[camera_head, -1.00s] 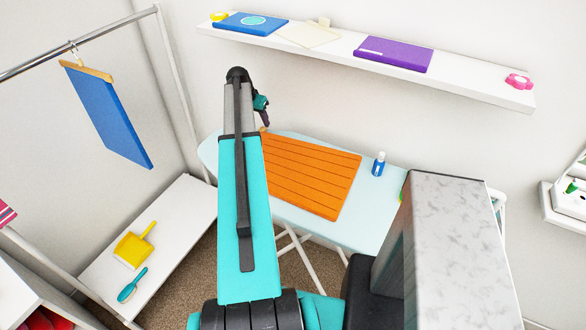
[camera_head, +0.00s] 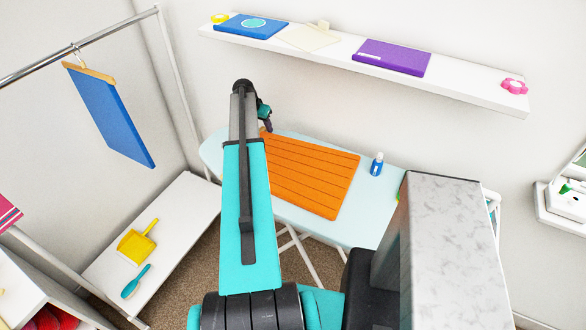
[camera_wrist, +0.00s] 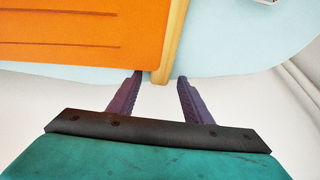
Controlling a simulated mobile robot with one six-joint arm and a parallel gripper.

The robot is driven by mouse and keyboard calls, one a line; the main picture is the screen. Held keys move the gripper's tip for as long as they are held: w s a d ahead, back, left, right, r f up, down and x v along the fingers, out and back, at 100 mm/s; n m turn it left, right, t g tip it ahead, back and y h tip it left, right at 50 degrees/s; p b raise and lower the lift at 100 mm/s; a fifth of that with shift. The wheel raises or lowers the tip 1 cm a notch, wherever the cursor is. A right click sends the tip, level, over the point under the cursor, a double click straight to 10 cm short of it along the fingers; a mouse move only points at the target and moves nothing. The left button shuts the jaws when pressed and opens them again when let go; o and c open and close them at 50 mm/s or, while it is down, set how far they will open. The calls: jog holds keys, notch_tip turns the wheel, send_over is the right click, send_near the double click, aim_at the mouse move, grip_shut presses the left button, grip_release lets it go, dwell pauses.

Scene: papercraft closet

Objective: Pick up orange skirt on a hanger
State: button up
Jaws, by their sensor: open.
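The orange skirt (camera_head: 310,178) lies flat on the light blue ironing board (camera_head: 362,219). In the wrist view, the skirt (camera_wrist: 70,38) is at upper left, with the tan wooden hanger bar (camera_wrist: 172,45) along its right edge. My gripper (camera_wrist: 160,78) is open, with purple fingers apart. The near end of the hanger bar appears between the two fingertips in the picture; I cannot tell the height gap or whether they touch. In the head view, my gripper (camera_head: 266,122) is beyond the skirt's far left corner, and my arm hides the skirt's left edge and hanger.
A blue and white bottle (camera_head: 377,165) stands on the board right of the skirt. A blue garment (camera_head: 112,118) hangs from the rail at left. A shelf (camera_head: 460,90) with folded items runs along the wall above. A yellow dustpan (camera_head: 137,243) lies on the low white bench.

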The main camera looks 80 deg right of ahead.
grip_shut()
jog(key=shift+a+r+b, duration=0.1)
jog(key=shift+r+b, duration=0.1)
jog(key=shift+b, duration=0.25)
jog(key=shift+a+r, duration=0.1)
notch_tip(320, 180, up, 6)
jog(key=b, duration=0.3)
jog(key=shift+r+b, duration=0.25)
jog(key=shift+b, duration=0.05)
jog(key=w+a+b, duration=0.1)
jog(key=a, duration=0.5)
jog(key=w+a+b, duration=0.2)
jog(key=a, duration=0.3)
jog(key=w+a+b, duration=0.1)
jog(key=a+b, duration=0.1)
jog(key=a, duration=0.4)
jog(key=shift+w+a+f, duration=0.1)
jog(key=shift+w+a, duration=0.2)
jog(key=shift+w, duration=0.05)
jog(key=shift+w+a+b, duration=0.2)
jog(key=shift+a+b, duration=0.2)
jog(key=shift+a, duration=0.3)
